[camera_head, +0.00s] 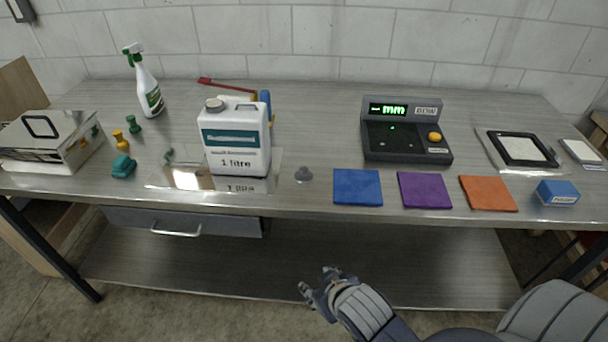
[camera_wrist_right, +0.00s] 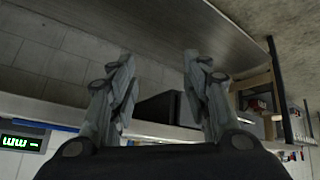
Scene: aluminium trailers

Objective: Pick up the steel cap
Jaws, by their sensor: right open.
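I cannot make out the cap in that view. My left gripper is not in view.
Blue, purple (camera_head: 424,190) and orange pads lie along the front edge, right of the cap. A dark instrument with a green display (camera_head: 403,135) stands behind them. A spray bottle (camera_head: 146,85) is at the back left. A drawer (camera_head: 185,221) hangs under the bench top.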

